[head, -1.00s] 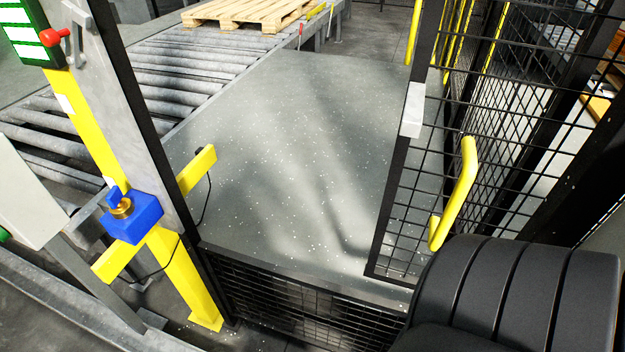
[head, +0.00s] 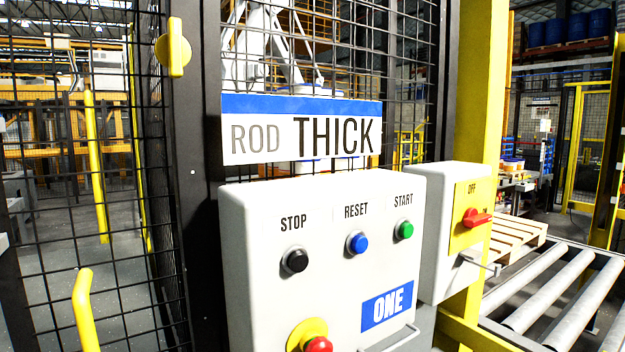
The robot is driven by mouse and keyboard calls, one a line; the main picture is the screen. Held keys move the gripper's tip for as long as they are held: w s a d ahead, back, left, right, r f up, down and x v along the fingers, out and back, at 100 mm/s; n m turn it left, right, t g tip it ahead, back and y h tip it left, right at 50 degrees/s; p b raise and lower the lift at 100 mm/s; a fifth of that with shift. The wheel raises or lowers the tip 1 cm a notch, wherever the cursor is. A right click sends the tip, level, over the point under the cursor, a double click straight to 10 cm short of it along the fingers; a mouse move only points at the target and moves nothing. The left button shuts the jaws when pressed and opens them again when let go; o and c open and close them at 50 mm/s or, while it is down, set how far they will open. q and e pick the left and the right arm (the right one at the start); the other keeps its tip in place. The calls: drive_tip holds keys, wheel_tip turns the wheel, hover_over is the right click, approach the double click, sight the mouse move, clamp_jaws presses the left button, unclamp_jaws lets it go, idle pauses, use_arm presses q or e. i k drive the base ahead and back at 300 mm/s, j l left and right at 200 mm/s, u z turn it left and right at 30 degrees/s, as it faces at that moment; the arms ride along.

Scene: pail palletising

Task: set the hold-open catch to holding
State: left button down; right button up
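A yellow turn piece (head: 174,47), a rounded plate with an upright bar, sits on the black post at upper left in the head view. It may be the hold-open catch; no label on it shows. Its bar stands about vertical. A black mesh gate panel (head: 60,205) with a yellow handle (head: 86,310) is at the left, beside the post. I cannot tell whether the turn piece touches the gate. Neither of my grippers is in view.
A white control box (head: 330,250) with stop, reset and start buttons stands in the middle. A sign reading ROD THICK (head: 300,130) is above it. A box with a red switch (head: 477,217) is to its right. A roller conveyor (head: 550,290) and a wooden pallet (head: 515,240) are at right.

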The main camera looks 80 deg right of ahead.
sight(173, 52)
drive_tip(key=k+l+z, duration=0.1)
drive_tip(key=k+z, duration=0.2)
drive_tip(key=z, duration=0.2)
drive_tip(key=k+l+z, duration=0.25)
drive_tip(key=z, duration=0.2)
drive_tip(key=k+l+z, duration=0.3)
drive_tip(key=z, duration=0.2)
